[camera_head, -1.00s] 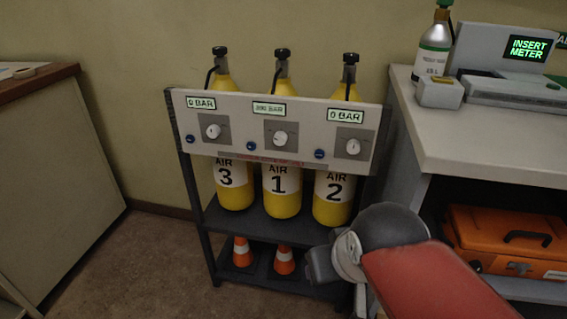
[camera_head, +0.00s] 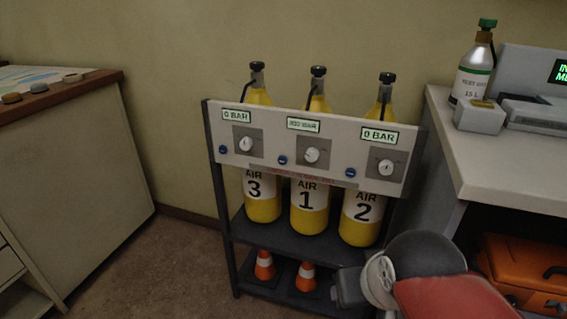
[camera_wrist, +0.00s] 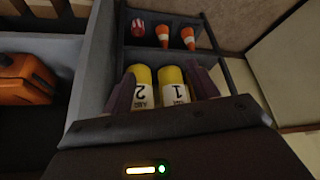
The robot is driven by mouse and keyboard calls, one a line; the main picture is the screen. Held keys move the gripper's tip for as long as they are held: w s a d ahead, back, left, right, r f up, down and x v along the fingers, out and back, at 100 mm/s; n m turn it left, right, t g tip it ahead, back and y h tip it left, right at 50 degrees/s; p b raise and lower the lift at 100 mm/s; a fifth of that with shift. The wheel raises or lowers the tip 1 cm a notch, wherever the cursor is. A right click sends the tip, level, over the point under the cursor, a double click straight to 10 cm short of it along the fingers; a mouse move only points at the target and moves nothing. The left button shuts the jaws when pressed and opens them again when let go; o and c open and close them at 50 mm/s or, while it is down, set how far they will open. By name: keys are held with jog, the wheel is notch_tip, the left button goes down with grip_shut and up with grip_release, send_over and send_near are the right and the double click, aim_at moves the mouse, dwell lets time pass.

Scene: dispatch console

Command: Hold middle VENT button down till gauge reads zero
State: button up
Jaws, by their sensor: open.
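A pale panel (camera_head: 335,165) on a dark rack holds three displays, three dials and small blue buttons. The middle display (camera_head: 303,124) is blurred and seems to read 300 BAR. The left display (camera_head: 237,115) and right display (camera_head: 380,135) read 0 BAR. The middle blue button (camera_head: 282,160) sits left of the middle dial (camera_head: 312,155), with nothing touching it. My gripper (camera_wrist: 161,70) is open and empty in the wrist view, with yellow cylinders 2 (camera_wrist: 141,90) and 1 (camera_wrist: 173,88) beyond its fingers. The panel's front is not clearly seen there.
Yellow AIR cylinders 3 (camera_head: 263,205), 1 and 2 stand behind the panel. Orange cones (camera_head: 264,266) are on the lower shelf. A desk (camera_head: 500,165) with an orange case (camera_head: 525,270) below is at right; a cabinet (camera_head: 85,180) is at left. Floor is clear between.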

dwell(0.3)
grip_shut()
dwell(0.3)
dwell(1.3)
